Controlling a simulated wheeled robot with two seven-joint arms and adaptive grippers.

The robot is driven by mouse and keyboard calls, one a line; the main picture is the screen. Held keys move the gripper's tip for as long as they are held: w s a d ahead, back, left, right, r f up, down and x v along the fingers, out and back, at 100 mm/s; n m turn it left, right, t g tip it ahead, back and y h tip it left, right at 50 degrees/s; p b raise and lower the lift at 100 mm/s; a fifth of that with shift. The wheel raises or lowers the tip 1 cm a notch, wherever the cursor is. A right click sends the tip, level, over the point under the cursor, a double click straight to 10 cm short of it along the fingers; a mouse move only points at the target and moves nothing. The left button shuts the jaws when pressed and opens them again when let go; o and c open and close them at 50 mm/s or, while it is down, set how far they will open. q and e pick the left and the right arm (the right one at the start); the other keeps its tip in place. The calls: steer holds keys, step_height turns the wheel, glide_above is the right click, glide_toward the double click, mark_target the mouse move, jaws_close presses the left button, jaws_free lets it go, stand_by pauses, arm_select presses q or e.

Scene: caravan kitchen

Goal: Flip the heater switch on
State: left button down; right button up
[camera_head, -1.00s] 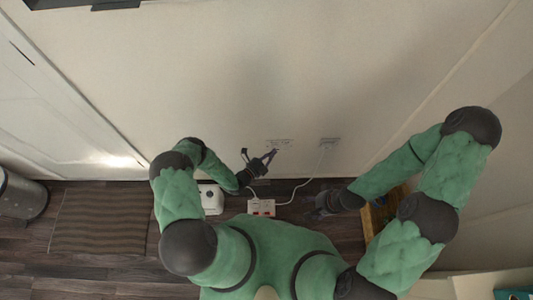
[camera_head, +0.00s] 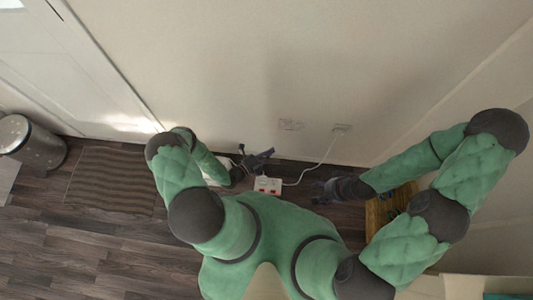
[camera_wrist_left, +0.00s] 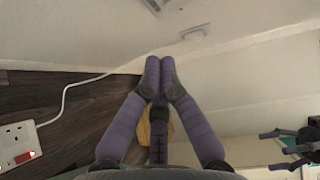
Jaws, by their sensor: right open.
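A white heater (camera_head: 213,179) stands on the floor by the wall, mostly hidden behind my left arm. Its switch cannot be made out. A white power strip (camera_head: 267,184) with red switches lies to its right; it also shows at the left edge of the left wrist view (camera_wrist_left: 17,140). My left gripper (camera_head: 258,158) is above the strip near the wall. In the left wrist view its fingertips (camera_wrist_left: 160,72) meet with nothing visible between them. My right gripper (camera_head: 322,191) is open and empty, right of the strip; its fingers also show in the left wrist view (camera_wrist_left: 288,148).
Two wall sockets (camera_head: 290,124) (camera_head: 341,129) sit above; a white cable (camera_head: 318,166) runs from the right one to the strip. A wooden box (camera_head: 390,207) stands under my right arm. A bin (camera_head: 32,142) and a striped mat (camera_head: 112,178) are at left, with open floor below.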

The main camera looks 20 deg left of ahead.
arm_select(q)
steer(key=shift+v, duration=0.95)
steer(key=shift+f, duration=0.2)
steer(key=s+d+r+m+g+h, duration=0.3)
steer(key=d+m+g+h, duration=0.25)
steer(key=d+m, duration=0.25)
steer(key=s+d+r+m+g+y+p, duration=0.1)
steer(key=s+r+m+g+y, duration=0.1)
steer(key=s+m+g, duration=0.55)
steer(key=s+d+r+m+g+y, duration=0.1)
steer(key=s+d+r+m+g, duration=0.25)
steer(key=m, duration=0.75)
steer(key=w+a+r+m+t+y, duration=0.1)
steer(key=r+m, duration=0.4)
steer(key=m, duration=0.5)
steer(key=w+a+r+m+t+y, duration=0.1)
steer(key=a+r+m+y, duration=0.3)
steer(key=m, duration=0.6)
steer(key=shift+w+r+y+p, duration=0.3)
steer(key=shift+r+y, duration=0.1)
steer(key=shift+y, duration=0.55)
